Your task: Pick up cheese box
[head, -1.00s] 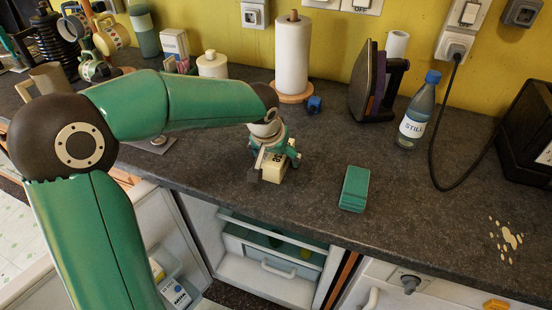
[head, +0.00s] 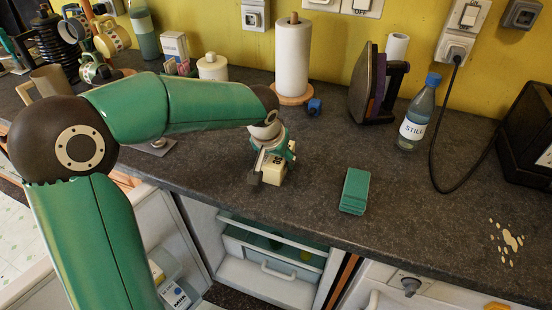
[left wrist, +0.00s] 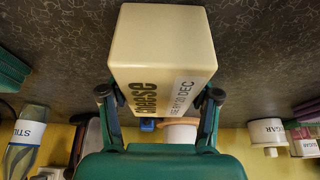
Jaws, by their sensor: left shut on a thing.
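The cheese box (head: 273,172) is a small cream block with dark lettering on the dark countertop, near its front edge. In the left wrist view, the cheese box (left wrist: 162,45) shows its lettering and a date label. My left gripper (head: 268,165) is over it, with a finger on either side. In the left wrist view, the fingers of my left gripper (left wrist: 161,98) are shut on the box's sides. I cannot tell whether the box is lifted off the counter. My right gripper is not in view.
A green block (head: 354,191) lies to the right of the box. An open fridge (head: 265,265) is below the counter. Pale spilled spots (head: 507,240) lie at right.

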